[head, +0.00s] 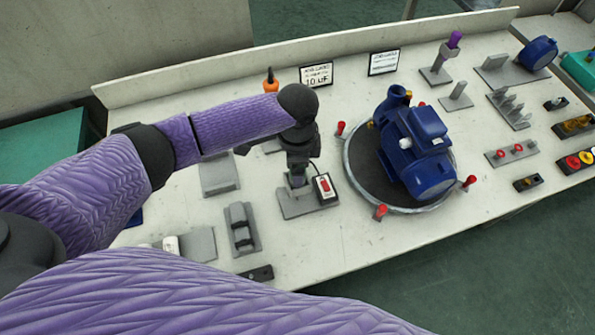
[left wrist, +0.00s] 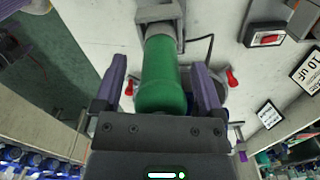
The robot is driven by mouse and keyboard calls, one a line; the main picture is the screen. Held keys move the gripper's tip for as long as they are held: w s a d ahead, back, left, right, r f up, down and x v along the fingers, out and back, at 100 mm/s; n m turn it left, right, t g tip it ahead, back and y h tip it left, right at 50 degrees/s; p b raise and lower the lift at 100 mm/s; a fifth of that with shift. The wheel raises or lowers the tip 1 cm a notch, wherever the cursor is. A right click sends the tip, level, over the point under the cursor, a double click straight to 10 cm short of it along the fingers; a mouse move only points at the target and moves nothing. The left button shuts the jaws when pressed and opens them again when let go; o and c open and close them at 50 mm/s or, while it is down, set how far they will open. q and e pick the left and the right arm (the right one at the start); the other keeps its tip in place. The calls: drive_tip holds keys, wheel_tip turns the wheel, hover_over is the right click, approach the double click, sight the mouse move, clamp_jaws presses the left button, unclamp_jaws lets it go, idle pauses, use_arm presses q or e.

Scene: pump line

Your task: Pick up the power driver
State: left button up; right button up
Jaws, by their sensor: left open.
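A green cylinder (left wrist: 163,75), which looks like the power driver's body, stands in a grey holder (left wrist: 158,13) in the left wrist view. My left gripper (left wrist: 163,78) is open, with one finger on each side of the cylinder; I cannot tell whether they touch it. In the head view my left gripper (head: 298,170) hangs over a grey stand (head: 308,203) and hides most of what stands there. My right gripper is not in view.
A small box with a red switch (head: 325,187) is close beside the stand. A blue pump (head: 415,150) sits on a round turntable with red pins to the right. A grey block (head: 218,175) and a grey cradle (head: 242,230) lie to the left. A dark cable runs near the holder.

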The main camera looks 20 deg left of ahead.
use_arm(q)
clamp_jaws()
drive_tip(key=shift+r, duration=0.15)
wheel_tip(320, 180, up, 23)
drive_tip(key=p, duration=1)
drive_tip(key=shift+p, duration=0.3)
